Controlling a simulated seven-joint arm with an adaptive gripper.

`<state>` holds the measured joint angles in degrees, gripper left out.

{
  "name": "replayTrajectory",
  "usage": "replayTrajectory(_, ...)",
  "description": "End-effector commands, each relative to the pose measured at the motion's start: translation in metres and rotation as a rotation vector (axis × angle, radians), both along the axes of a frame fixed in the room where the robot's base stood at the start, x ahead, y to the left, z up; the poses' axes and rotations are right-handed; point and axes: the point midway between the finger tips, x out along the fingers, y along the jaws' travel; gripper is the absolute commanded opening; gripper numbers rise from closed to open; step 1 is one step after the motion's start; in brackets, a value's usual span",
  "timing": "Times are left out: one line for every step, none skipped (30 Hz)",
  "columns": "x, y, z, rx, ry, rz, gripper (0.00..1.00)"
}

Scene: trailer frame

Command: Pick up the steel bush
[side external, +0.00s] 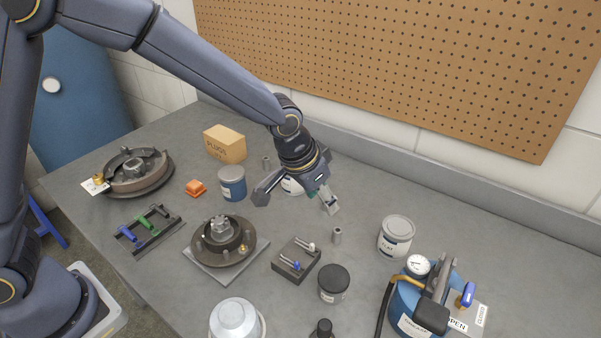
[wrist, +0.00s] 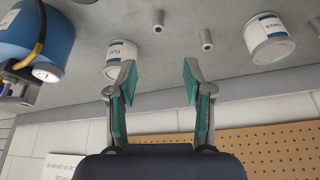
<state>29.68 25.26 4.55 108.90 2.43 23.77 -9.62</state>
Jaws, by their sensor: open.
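Two small grey metal cylinders stand apart on the bench in the wrist view, one at the top middle (wrist: 158,21) and one just right of it with a dark hole in its end (wrist: 206,39). Either could be the steel bush; I cannot tell which. My gripper (side external: 297,197) is open and empty above the bench. Its fingers are spread in the wrist view (wrist: 158,82), not touching either cylinder.
Another white-labelled can (side external: 291,186) is partly hidden behind my gripper. A dark block with pins (side external: 297,260), a black-lidded jar (side external: 333,283) and a blue gauge unit (side external: 415,295) stand in front. A pegboard wall (side external: 430,70) rises behind.

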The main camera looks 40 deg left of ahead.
Motion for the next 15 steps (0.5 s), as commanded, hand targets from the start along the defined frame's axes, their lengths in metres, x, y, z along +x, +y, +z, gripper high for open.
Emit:
replayTrajectory(0.003,-0.001,-0.007,0.0,0.0,-0.001,0.51)
replayTrajectory(0.005,-0.002,-0.013,0.0,0.001,0.0,0.51)
replayTrajectory(0.008,-0.002,-0.021,0.001,0.002,0.0,0.51)
replayTrajectory(0.01,-0.003,-0.028,0.001,0.003,0.0,0.51)
replayTrajectory(0.013,-0.004,-0.035,0.001,0.004,0.0,0.51)
replayTrajectory(0.016,-0.005,-0.044,0.001,0.002,0.0,0.51)
replayTrajectory(0.019,-0.006,-0.051,0.001,0.003,0.0,0.51)
replayTrajectory(0.022,-0.007,-0.057,0.001,0.002,0.0,0.51)
replayTrajectory(0.025,-0.008,-0.066,0.001,0.003,0.001,0.51)
replayTrajectory(0.027,-0.009,-0.071,0.0,0.001,0.001,0.51)
replayTrajectory(0.029,-0.009,-0.077,0.0,0.001,0.001,0.51)
replayTrajectory(0.032,-0.01,-0.083,0.0,0.001,0.001,0.51)
replayTrajectory(0.034,-0.011,-0.087,0.0,0.0,0.001,0.51)
replayTrajectory(0.036,-0.011,-0.09,-0.001,-0.001,0.001,0.51)
replayTrajectory(0.037,-0.012,-0.094,-0.001,-0.001,0.001,0.51)
